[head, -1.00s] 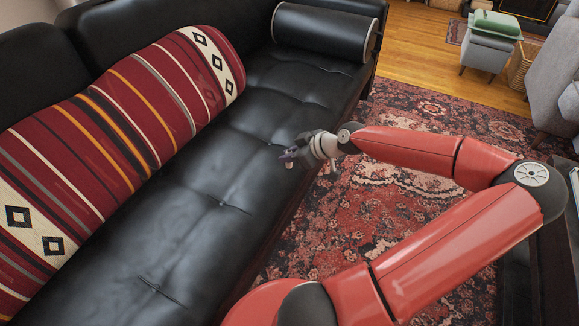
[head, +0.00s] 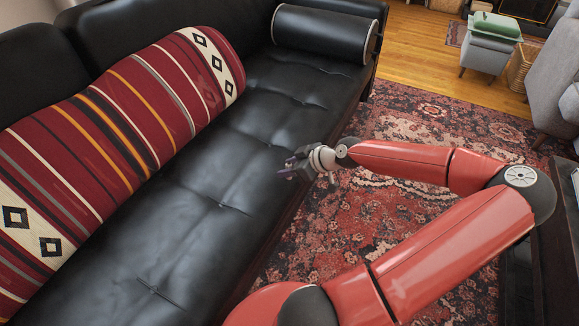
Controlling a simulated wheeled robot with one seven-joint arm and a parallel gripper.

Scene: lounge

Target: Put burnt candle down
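My gripper (head: 287,171) is over the front edge of the black leather sofa seat (head: 215,205), near the middle of the head view. It is small and seen from behind and above. A small dark purplish bit shows at its fingertips; I cannot tell whether this is part of the fingers or something held. I cannot make out a burnt candle, in the gripper or on the seat. Whether the fingers are open or shut is too small to tell.
A striped red cushion (head: 120,125) lies along the sofa back, and a black bolster (head: 325,33) is at the far end. The seat between is clear. A patterned red rug (head: 400,215) covers the floor. A grey stool (head: 487,52) stands far right.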

